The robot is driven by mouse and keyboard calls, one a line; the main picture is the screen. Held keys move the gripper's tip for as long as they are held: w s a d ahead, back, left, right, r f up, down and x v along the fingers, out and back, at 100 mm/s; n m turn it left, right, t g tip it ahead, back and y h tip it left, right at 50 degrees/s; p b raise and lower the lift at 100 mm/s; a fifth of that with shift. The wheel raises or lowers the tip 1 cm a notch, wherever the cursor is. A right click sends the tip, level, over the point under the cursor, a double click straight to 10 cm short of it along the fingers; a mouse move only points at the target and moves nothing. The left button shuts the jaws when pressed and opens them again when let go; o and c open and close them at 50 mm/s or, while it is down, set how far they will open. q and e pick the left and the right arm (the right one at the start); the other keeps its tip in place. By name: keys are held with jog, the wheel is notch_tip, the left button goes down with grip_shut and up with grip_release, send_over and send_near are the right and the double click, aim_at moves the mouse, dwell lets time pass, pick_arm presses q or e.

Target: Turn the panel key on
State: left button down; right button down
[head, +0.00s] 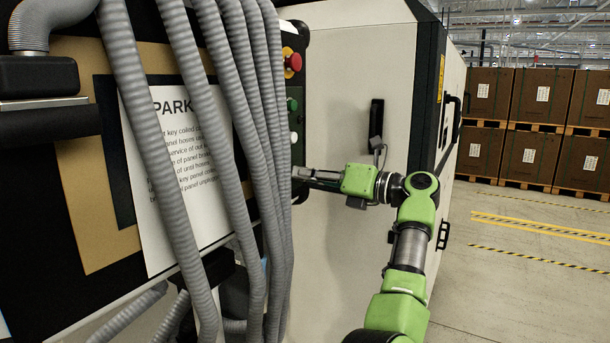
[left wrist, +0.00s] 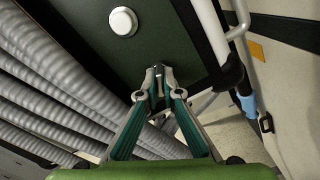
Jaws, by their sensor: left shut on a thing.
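The control panel (head: 297,85) is a narrow dark strip at the edge of the white cabinet in the head view. My left gripper (head: 303,174) reaches its lower part, partly hidden by grey hoses. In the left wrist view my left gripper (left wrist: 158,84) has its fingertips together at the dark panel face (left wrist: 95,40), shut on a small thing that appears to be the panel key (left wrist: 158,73). The fingertips mostly hide it, so its turn angle cannot be told. My right gripper is not in view.
A red button (head: 293,61), a green button (head: 291,104) and a white button (left wrist: 123,21) are on the panel. Grey hoses (head: 235,110) hang close beside the gripper. A white sign (head: 165,150) is behind them. Open floor (head: 510,240) lies at the right.

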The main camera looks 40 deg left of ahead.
pick_arm(q)
jog(key=shift+r, duration=0.1)
dwell(0.4)
jog(key=c, duration=2.2)
grip_release()
jog(key=d, duration=0.4)
jog(key=w+d, duration=0.1)
jog(key=d, duration=0.3)
jog(key=w+d, duration=0.1)
jog(key=d, duration=0.2)
jog(key=shift+w+d, duration=0.25)
jog(key=shift+d, duration=0.15)
